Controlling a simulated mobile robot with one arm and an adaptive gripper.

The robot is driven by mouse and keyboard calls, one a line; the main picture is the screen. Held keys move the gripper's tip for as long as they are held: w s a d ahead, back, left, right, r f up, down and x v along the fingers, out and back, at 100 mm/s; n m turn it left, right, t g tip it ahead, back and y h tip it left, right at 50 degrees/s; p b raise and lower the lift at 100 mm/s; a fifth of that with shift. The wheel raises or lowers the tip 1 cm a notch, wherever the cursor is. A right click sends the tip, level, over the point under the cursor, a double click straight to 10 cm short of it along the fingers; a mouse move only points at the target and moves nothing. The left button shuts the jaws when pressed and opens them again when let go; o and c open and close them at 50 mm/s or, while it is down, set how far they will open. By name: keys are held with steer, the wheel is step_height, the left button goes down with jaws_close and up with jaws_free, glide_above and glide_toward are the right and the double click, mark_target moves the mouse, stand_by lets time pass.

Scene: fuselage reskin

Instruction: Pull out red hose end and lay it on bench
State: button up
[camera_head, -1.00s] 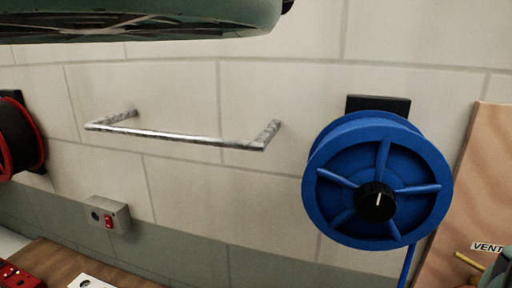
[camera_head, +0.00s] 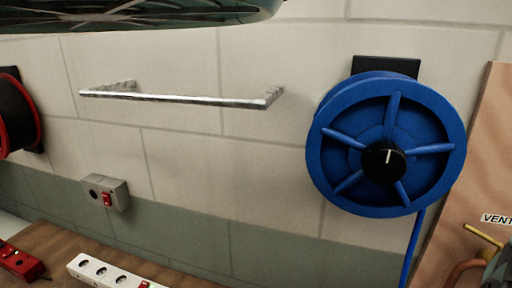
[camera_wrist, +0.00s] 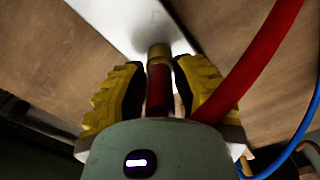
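In the wrist view my gripper (camera_wrist: 160,88), with yellow and black fingers, is closed around the red hose end (camera_wrist: 158,92). Its brass-coloured fitting (camera_wrist: 159,54) sticks out past the fingertips. A longer length of red hose (camera_wrist: 258,65) runs up along the right side of that view. The red hose reel (camera_head: 18,112) is on the wall at the left edge of the head view, partly cut off. The brown bench top (camera_head: 50,245) shows at the lower left. My gripper is not in the head view.
A blue hose reel (camera_head: 350,190) hangs on the wall at right, its hose hanging down. A metal rail (camera_head: 180,98) and a grey switch box (camera_head: 105,193) are on the wall. A white power strip (camera_head: 105,273) and a red device (camera_head: 20,262) lie on the bench.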

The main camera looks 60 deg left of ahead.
jaws_close()
steer(key=shift+r+p, duration=1.25)
steer(key=shift+r, duration=0.2)
steer(key=shift+r+p, duration=1.15)
steer(key=shift+r, duration=0.2)
